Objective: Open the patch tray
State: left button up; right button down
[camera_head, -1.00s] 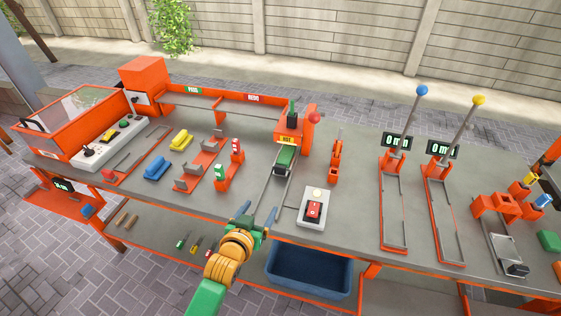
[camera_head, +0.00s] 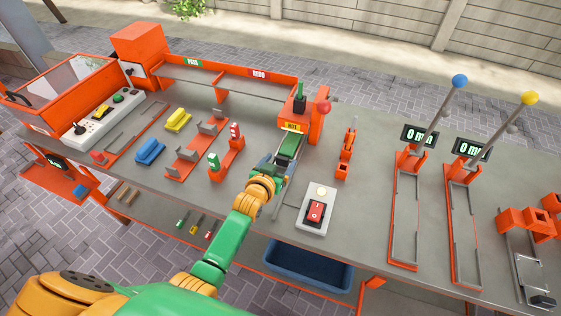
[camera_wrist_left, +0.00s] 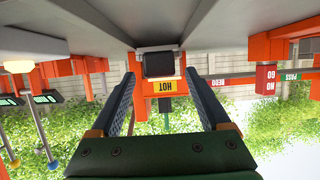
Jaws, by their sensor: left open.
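The patch tray (camera_head: 290,147) shows as a green and dark piece on a narrow rail in front of the orange station with the yellow HOT label (camera_head: 293,128). My left gripper (camera_head: 276,163) is at the near end of the tray, low over the rail, and partly hides it. In the left wrist view, which is upside down, my left gripper (camera_wrist_left: 164,85) is open. A dark block (camera_wrist_left: 158,64), seemingly the tray's front end, lies ahead between its two fingers, with the HOT label behind it. I cannot tell whether the fingers touch it. My right gripper is not in view.
A grey switch box with a red rocker (camera_head: 316,211) stands just right of my left gripper. An orange stand with green and red pieces (camera_head: 228,153) is on its left. An orange lever post (camera_head: 347,150) stands to the right. A blue bin (camera_head: 308,268) sits below the bench.

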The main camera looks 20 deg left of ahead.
pick_arm(q)
jog(key=shift+w+f, duration=0.35)
jog(key=shift+w, duration=0.3)
jog(key=shift+s+r, duration=0.1)
jog(key=shift+s, duration=0.05)
jog(key=c, duration=0.4)
grip_shut()
dwell(0.4)
